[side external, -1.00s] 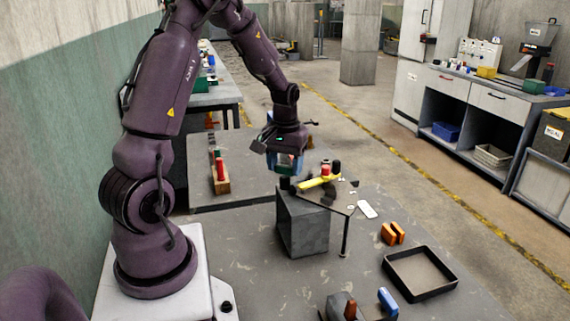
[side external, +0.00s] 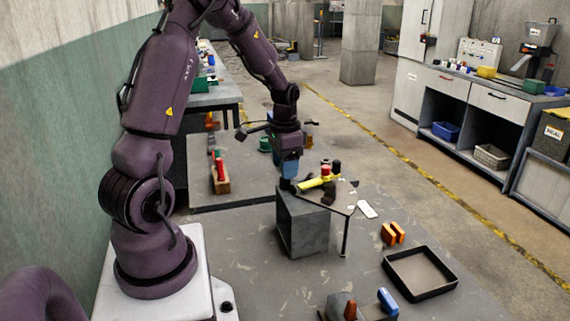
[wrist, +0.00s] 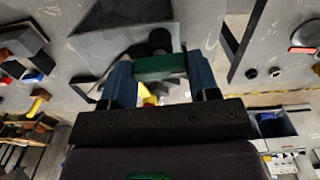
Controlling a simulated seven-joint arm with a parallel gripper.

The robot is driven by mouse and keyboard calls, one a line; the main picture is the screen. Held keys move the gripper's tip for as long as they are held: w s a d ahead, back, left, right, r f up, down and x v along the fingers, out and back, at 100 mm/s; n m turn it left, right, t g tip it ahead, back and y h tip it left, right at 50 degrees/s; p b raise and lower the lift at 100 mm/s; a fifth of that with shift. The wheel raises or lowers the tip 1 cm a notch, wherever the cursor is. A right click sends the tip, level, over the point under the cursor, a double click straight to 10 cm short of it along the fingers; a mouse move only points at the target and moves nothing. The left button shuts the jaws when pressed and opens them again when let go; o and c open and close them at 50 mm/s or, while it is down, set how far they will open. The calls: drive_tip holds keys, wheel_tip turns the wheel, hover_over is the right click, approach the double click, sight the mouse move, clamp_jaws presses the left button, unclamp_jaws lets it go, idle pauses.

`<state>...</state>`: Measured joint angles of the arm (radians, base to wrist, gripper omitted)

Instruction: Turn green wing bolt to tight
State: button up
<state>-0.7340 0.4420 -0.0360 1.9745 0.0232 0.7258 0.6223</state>
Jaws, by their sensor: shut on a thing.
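The green wing bolt (wrist: 160,67) shows in the wrist view as a green bar between my gripper's two blue fingers. My gripper (wrist: 161,76) is shut on it, with one finger at each end. In the side external view my gripper (side external: 288,178) points down over the top of the grey block (side external: 303,228), near its back left edge. The wing bolt is hidden by the fingers there, so its seating and tightness cannot be told.
A dark plate (side external: 340,199) beside the block carries a yellow bar (side external: 318,183) and red and black knobs, close to my gripper. An empty black tray (side external: 420,273), orange pieces (side external: 392,234) and a blue piece (side external: 387,300) lie to the right and front.

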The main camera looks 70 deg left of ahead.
drive_tip(key=shift+r+m, duration=0.1)
drive_tip(key=shift+m, duration=0.4)
drive_tip(key=o, duration=0.9)
wheel_tip(320, 180, up, 13)
drive_tip(key=shift+f, duration=0.1)
idle(0.4)
